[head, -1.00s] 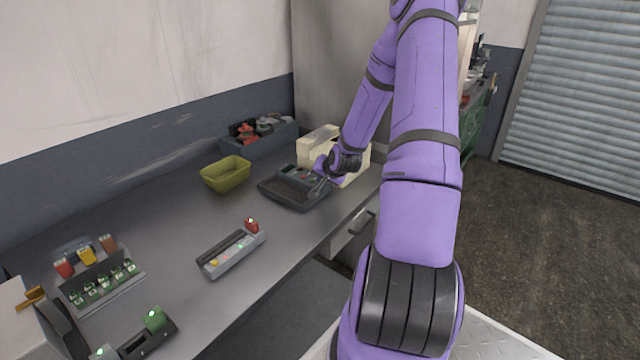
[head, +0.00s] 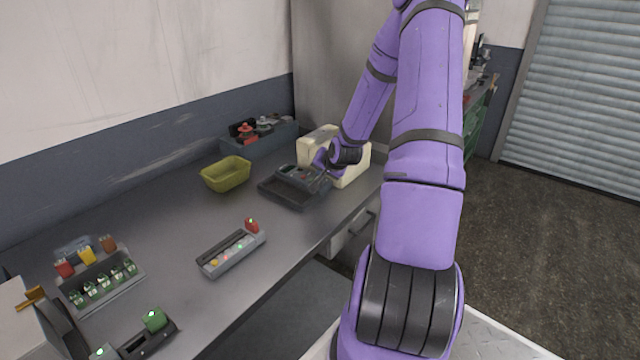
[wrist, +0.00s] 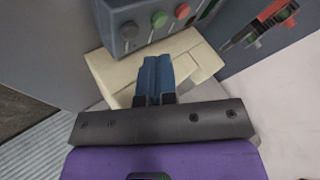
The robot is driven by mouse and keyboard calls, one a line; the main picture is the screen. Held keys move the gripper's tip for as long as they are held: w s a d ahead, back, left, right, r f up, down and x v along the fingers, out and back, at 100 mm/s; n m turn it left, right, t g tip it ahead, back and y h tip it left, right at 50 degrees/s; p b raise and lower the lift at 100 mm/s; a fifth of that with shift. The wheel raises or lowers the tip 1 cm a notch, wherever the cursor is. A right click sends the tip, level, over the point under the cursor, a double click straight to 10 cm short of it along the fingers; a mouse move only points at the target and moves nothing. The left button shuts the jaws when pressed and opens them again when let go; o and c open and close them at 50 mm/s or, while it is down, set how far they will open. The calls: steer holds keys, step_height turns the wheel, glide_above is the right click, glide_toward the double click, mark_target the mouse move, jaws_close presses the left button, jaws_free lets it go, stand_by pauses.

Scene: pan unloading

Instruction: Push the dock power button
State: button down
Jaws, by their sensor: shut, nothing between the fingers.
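A dark grey unit with a shallow tray (head: 287,192), which looks like the dock, lies on the bench near its right end. In the wrist view its panel (wrist: 150,38) carries a grey knob (wrist: 128,31), a green button (wrist: 160,19) and a red button (wrist: 182,11) in a row. I cannot tell which one is the power button. My gripper (wrist: 153,62) is shut and empty, its blue fingers pointing toward the panel, just short of the green button in the picture. Contact is not visible. In the head view, my gripper (head: 323,178) is at the unit's right side, partly hidden by my wrist.
A cream block-like machine (head: 318,138) stands right behind my wrist. A yellow-green bin (head: 226,174) and a grey bin of parts (head: 274,141) are to the left and behind. A grey strip with coloured lights (head: 232,256) lies nearer. The bench between is clear.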

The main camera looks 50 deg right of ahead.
mark_target(322, 183)
steer(key=shift+r, duration=2.75)
